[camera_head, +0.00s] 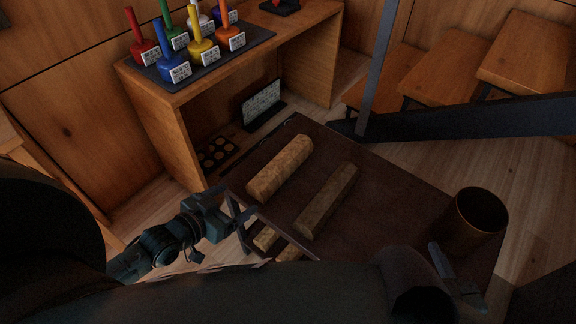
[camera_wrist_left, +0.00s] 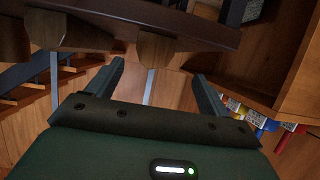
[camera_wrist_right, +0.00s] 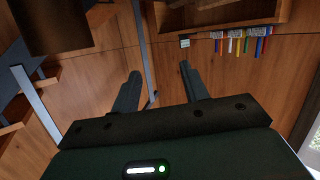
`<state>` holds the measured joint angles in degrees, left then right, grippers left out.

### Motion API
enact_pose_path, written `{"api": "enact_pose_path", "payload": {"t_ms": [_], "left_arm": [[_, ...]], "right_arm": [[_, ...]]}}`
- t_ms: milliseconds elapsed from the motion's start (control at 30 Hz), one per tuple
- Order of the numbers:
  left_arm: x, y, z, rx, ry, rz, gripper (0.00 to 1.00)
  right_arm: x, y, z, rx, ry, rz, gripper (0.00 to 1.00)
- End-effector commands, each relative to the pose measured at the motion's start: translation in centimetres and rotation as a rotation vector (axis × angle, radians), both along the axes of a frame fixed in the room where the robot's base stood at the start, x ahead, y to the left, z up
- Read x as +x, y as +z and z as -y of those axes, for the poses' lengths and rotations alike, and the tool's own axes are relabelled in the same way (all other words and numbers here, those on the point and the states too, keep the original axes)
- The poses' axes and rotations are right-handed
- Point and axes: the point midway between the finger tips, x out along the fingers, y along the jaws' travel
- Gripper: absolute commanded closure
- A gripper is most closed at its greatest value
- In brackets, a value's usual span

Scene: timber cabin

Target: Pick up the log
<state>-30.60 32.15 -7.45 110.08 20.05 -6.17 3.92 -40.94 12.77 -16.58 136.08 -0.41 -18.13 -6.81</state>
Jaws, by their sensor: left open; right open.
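Several logs lie on a dark brown table in the head view. A pale, thick log (camera_head: 280,168) lies at the back left, and a darker, squarer log (camera_head: 327,202) lies to its right. The ends of two shorter pieces (camera_head: 266,238) show nearer me, partly hidden by my arm. My left gripper (camera_head: 244,222) is open and empty at the table's left edge, beside the short pieces. In the left wrist view, wooden ends (camera_wrist_left: 157,50) show beyond its fingers. My right gripper (camera_head: 458,277) is open and empty near the table's front right, by the bucket.
A brown cylindrical bucket (camera_head: 482,216) stands on the table's right side (camera_head: 400,205). A wooden shelf unit (camera_head: 185,140) behind carries coloured, labelled tools on a dark tray (camera_head: 250,45). A dark metal beam (camera_head: 470,122) and wooden steps (camera_head: 440,75) are at the back right.

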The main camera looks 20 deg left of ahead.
Motion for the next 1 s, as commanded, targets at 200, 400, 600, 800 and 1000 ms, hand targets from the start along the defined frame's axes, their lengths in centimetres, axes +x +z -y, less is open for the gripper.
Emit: {"api": "enact_pose_path", "payload": {"t_ms": [200,400,600,800,1000], "left_arm": [[3.9,-1.7,1.3,-0.001,0.000,0.003,0.20],[5.6,-2.4,1.9,-0.001,-0.001,0.000,0.20],[7.5,-2.8,2.9,-0.003,0.000,0.003,0.20],[9.8,-3.6,3.9,0.000,0.000,-0.001,0.20],[10.3,-3.7,4.1,0.000,-0.001,-0.002,0.20]], "right_arm": [[0.4,-0.3,-0.3,0.006,0.010,0.099,0.55],[0.5,0.0,-0.5,0.011,0.018,0.152,0.55],[0.6,-0.2,-0.8,0.015,0.031,0.211,0.55],[0.5,0.0,-1.2,0.022,0.051,0.296,0.55],[0.4,0.3,-1.3,0.025,0.058,0.317,0.55]]}}
